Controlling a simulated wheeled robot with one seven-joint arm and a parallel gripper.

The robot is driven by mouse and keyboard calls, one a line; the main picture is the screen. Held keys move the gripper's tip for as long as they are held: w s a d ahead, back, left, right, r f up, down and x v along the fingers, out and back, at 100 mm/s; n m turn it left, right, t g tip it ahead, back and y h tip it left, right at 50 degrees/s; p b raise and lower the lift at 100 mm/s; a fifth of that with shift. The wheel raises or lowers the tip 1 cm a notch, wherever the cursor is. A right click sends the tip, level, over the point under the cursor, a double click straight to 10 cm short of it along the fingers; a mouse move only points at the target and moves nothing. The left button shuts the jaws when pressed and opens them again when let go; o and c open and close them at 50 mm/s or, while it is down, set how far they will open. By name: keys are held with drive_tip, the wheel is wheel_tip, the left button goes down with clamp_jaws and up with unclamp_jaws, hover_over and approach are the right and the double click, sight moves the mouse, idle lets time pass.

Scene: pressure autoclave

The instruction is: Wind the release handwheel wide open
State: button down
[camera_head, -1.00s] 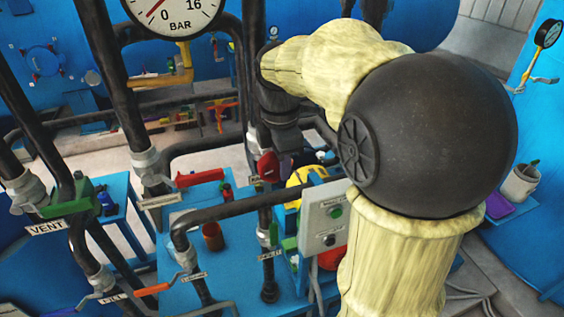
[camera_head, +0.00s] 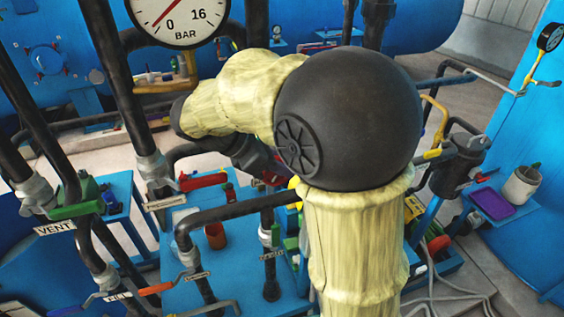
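A small red part (camera_head: 272,178), possibly the release handwheel, shows low in the middle of the head view, mostly hidden behind my arm. I cannot make out its full shape or how far it is turned. The dark end of my arm with my gripper (camera_head: 250,156) reaches down close to it, and whether they touch is unclear. The gripper's fingers are not distinct, so their opening cannot be told. My pale sleeved arm and its dark round joint cover the middle of the picture.
A BAR gauge (camera_head: 178,18) hangs at the top left. Black pipes and a green-handled valve (camera_head: 75,205) by the VENT label stand at left. A red lever (camera_head: 203,181) and brown cup (camera_head: 215,236) are over the blue bench (camera_head: 195,290). A side shelf holds a pot (camera_head: 522,185).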

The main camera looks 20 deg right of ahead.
drive_tip(key=shift+a+r+h, duration=0.1)
drive_tip(key=shift+a+h, duration=0.05)
drive_tip(key=shift+h, duration=0.7)
drive_tip(key=shift+a+r+h, duration=0.1)
drive_tip(key=shift+h, duration=0.75)
drive_tip(key=c, duration=1.2)
unclamp_jaws()
drive_tip(key=shift+c, duration=0.2)
drive_tip(key=shift+a, duration=0.15)
drive_tip(key=shift+a, duration=0.25)
drive_tip(key=v, duration=1.6)
drive_tip(key=shift+a, duration=0.35)
